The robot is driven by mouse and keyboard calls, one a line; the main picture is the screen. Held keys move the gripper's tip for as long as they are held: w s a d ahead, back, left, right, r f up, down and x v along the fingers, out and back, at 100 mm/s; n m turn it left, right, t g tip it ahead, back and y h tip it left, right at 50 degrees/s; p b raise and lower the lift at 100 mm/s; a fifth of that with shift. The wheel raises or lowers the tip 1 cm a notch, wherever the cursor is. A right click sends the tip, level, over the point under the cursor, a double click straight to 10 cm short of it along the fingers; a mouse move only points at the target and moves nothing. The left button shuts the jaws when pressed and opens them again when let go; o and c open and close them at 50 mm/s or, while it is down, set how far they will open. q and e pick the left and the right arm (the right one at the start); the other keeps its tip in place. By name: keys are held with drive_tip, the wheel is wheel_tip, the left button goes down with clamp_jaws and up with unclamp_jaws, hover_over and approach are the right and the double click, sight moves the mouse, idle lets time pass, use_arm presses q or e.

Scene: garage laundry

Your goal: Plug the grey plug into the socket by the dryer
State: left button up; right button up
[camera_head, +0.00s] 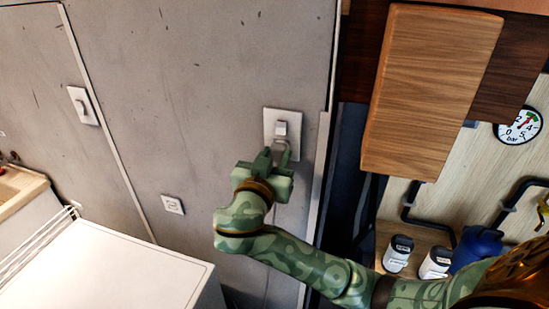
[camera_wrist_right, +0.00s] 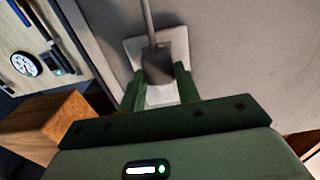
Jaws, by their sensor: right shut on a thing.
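My right gripper (camera_head: 276,158) is raised at the grey wall, just below a white wall plate (camera_head: 270,124) with a raised piece on it. In the right wrist view its two green fingers (camera_wrist_right: 159,88) stand either side of the grey plug (camera_wrist_right: 157,66), shut on it. A grey cable (camera_wrist_right: 147,18) runs from the plug. The plug overlaps the white plate (camera_wrist_right: 135,46) there; I cannot tell whether it is seated in it or only in front. A small white socket (camera_head: 172,204) sits lower left, above a white appliance (camera_head: 110,270). My left gripper is out of view.
Another white plate (camera_head: 82,105) is on the wall at left. A wooden box (camera_head: 430,85) juts out at right, near a pressure gauge (camera_head: 518,126). White-labelled containers (camera_head: 398,253) stand below it. The wall between the plates is clear.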

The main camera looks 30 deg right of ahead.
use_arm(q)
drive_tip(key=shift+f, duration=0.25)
use_arm(e)
drive_tip(key=shift+w+d, duration=0.35)
drive_tip(key=shift+d, duration=0.05)
idle(0.3)
drive_tip(key=o, duration=1)
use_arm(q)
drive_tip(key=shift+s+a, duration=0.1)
